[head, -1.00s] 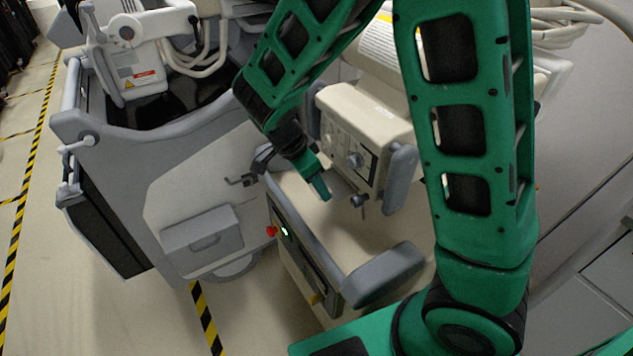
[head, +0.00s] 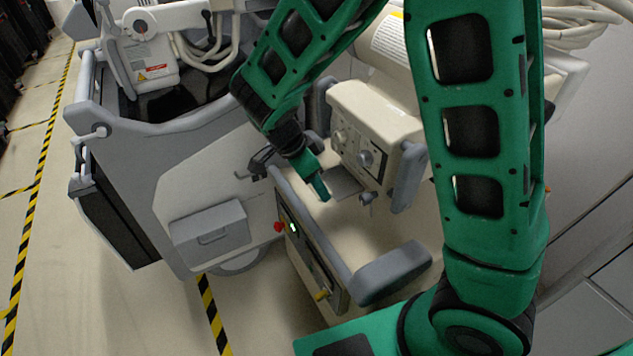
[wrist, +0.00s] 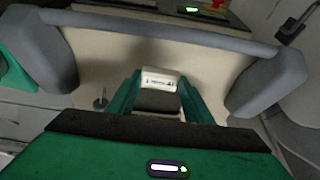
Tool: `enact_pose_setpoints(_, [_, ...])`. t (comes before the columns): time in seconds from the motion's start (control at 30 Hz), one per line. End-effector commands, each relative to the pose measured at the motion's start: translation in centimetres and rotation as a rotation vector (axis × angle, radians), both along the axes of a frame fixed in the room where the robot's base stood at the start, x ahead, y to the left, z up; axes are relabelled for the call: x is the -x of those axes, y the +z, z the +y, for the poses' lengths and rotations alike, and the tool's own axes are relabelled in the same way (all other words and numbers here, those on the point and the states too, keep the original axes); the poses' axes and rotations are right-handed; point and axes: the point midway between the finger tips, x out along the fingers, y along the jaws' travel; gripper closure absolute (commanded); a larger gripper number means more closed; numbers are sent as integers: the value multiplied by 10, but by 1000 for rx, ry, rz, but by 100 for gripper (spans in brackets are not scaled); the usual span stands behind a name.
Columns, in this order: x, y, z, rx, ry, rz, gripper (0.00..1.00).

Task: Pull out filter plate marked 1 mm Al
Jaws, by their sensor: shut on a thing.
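My gripper (head: 323,190) is at the front of the beige collimator head (head: 375,130), beside its underside. In the head view a flat grey plate (head: 346,184) shows next to the fingertips, below the head's knob panel. In the wrist view my gripper (wrist: 160,92) is shut on the filter plate, whose pale end with a small label (wrist: 160,78) sits between the green fingers. The label is too small to read. A dark grey flat part of the plate (wrist: 157,101) lies between the fingers.
A grey bumper bar with padded ends (head: 392,272) runs below the gripper, with a red button (head: 279,227) and a green light on its panel. A grey-and-beige cart (head: 170,160) stands to the left. A small knob (head: 367,198) hangs under the head.

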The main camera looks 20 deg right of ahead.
Motion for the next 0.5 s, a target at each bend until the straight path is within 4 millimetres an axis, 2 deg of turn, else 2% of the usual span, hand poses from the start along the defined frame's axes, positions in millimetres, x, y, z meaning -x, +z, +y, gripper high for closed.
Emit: enact_pose_setpoints(0.5, [3,0,13,0,0,0,79])
